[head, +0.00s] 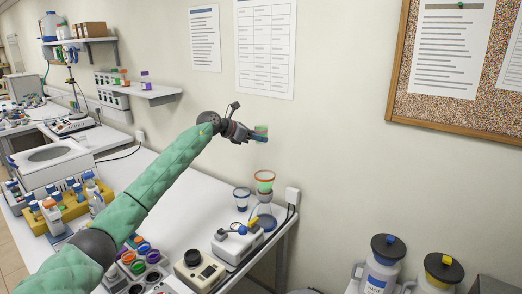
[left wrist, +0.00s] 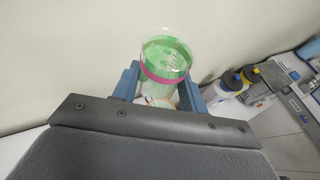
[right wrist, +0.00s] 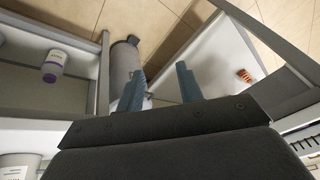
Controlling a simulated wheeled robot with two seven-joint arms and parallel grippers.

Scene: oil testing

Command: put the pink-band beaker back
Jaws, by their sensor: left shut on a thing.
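The pink-band beaker (left wrist: 166,62) is clear with a pink ring and green inside in the left wrist view. My left gripper (left wrist: 160,88) is shut on it, with a blue finger on either side. In the head view the beaker (head: 261,132) is small and held in the air by my left gripper (head: 250,133), in front of the wall and above the bench. My right gripper (right wrist: 158,88) shows only in the right wrist view, its blue fingers apart with nothing between them.
Below the left gripper, a blue-rimmed beaker (head: 241,198) and an orange-rimmed vessel over a flask (head: 264,187) stand on the white bench (head: 180,212). Wall shelves (head: 150,92) are at the left. Lidded containers (head: 380,268) stand at the lower right.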

